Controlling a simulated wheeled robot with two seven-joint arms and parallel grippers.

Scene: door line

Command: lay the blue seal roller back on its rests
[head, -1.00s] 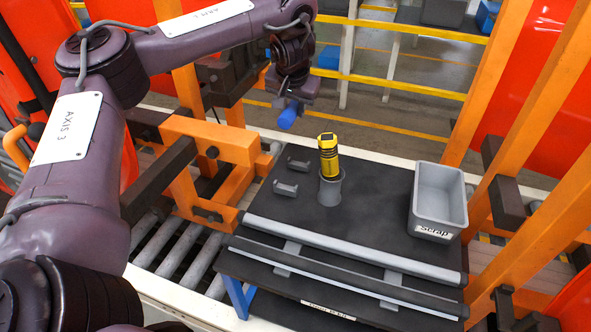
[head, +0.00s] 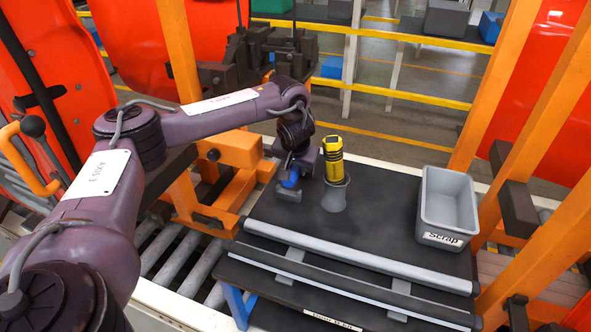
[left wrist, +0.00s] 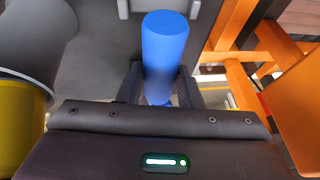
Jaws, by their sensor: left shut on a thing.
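The blue seal roller (head: 291,180) is between the fingers of my left gripper (head: 297,170), low over the dark table at the left of the yellow and black tool. In the left wrist view the roller (left wrist: 165,45) sticks out between the two dark fingers (left wrist: 160,88). The near grey rest (head: 287,194) shows just below the roller; the far rest is hidden behind my gripper. In the left wrist view the prongs of a rest (left wrist: 194,9) show on either side of the roller's far end. I cannot tell whether the roller touches it. My right gripper is not in view.
The yellow and black tool (head: 333,160) stands in a grey cup (head: 336,196) close to the right of my gripper. A grey scrap bin (head: 447,238) stands at the table's right. The table top (head: 385,215) between them is clear. Orange posts stand on both sides.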

